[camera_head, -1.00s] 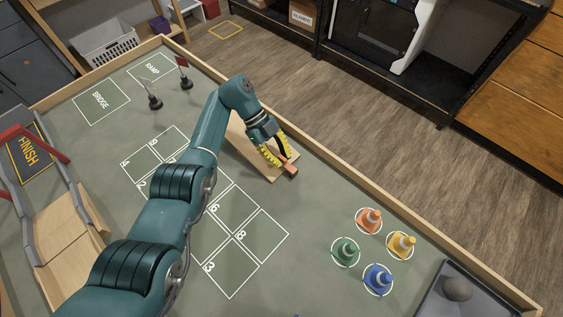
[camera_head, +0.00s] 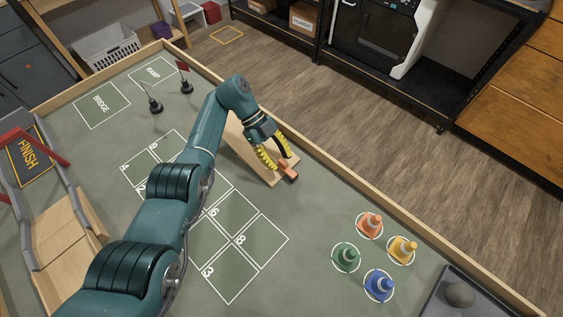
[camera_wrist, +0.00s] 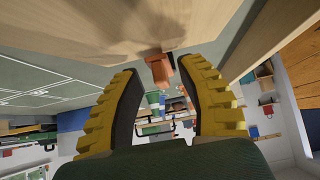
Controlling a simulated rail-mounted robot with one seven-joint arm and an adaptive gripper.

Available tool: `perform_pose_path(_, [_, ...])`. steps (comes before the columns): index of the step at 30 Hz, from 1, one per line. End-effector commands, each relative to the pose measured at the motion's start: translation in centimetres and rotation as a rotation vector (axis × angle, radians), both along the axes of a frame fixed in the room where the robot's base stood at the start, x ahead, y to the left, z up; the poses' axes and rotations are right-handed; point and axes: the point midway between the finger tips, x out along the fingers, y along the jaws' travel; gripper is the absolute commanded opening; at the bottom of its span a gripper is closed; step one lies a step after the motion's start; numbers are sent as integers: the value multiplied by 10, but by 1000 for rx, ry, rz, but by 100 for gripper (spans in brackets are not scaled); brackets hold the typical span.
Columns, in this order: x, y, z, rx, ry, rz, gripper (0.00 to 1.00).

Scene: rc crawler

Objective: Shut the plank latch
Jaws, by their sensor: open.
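The wooden plank (camera_head: 240,141) lies on the green table near its far edge, partly hidden by my arm. A small orange-brown latch (camera_head: 289,173) sits at the plank's near end. My gripper (camera_head: 275,160) is over that end, with its yellow fingers apart on either side near the latch. In the wrist view the latch (camera_wrist: 160,68) shows ahead between the fingertips of my gripper (camera_wrist: 166,80), with a gap to each finger. The plank's pale surface (camera_wrist: 90,25) fills the top of that view. I cannot tell whether the latch is shut.
A wooden border (camera_head: 345,187) runs along the table close to the plank. Several coloured cones, including an orange one (camera_head: 369,224), stand in circles at right. Two small posts (camera_head: 153,103) stand at the back left. Numbered squares (camera_head: 235,214) are bare beside my arm.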

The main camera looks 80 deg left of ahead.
Motion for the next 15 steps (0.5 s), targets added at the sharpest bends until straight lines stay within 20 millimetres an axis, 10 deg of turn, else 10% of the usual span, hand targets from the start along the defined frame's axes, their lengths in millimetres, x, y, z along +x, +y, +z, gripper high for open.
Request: perform_pose_path(15, [-25,33,43,0,1,1,39])
